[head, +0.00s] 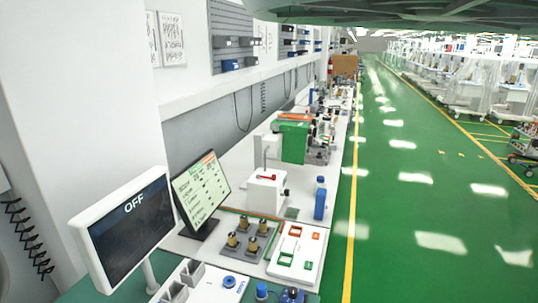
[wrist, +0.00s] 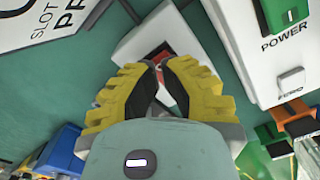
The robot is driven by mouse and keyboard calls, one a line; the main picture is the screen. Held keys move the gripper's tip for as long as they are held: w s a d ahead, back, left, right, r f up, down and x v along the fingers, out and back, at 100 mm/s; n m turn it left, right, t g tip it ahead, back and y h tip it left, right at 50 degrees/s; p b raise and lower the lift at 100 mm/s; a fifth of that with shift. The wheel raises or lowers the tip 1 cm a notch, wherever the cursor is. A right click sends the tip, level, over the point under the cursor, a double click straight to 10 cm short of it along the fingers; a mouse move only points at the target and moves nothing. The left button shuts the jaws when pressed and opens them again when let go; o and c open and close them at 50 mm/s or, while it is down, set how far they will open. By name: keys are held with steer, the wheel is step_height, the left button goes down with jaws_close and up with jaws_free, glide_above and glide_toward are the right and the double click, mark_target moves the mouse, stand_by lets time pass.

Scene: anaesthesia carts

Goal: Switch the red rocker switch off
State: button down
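The red rocker switch (wrist: 160,51) is set in a white housing (wrist: 135,44) in the wrist view. Only part of its red face shows, beyond and between the fingertips. My gripper (wrist: 158,66) has yellow fingers with dark pads. The fingertips are close together with a narrow gap, and nothing is seen held between them. They are right over the switch; I cannot tell whether they touch it. The switch's rocker position is hidden. In the head view a white-framed display (head: 125,232) reads OFF. My gripper and the red switch cannot be made out there.
A white slot label (wrist: 45,22) is at upper left. In the head view a tilted screen (head: 200,190) and brass weights (head: 243,234) share the bench.

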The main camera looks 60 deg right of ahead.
steer(key=shift+f+b, duration=0.7)
steer(key=shift+f, duration=0.05)
steer(key=shift+r, duration=0.15)
steer(key=shift+r+p, duration=1.2)
steer(key=shift+r, duration=2.2)
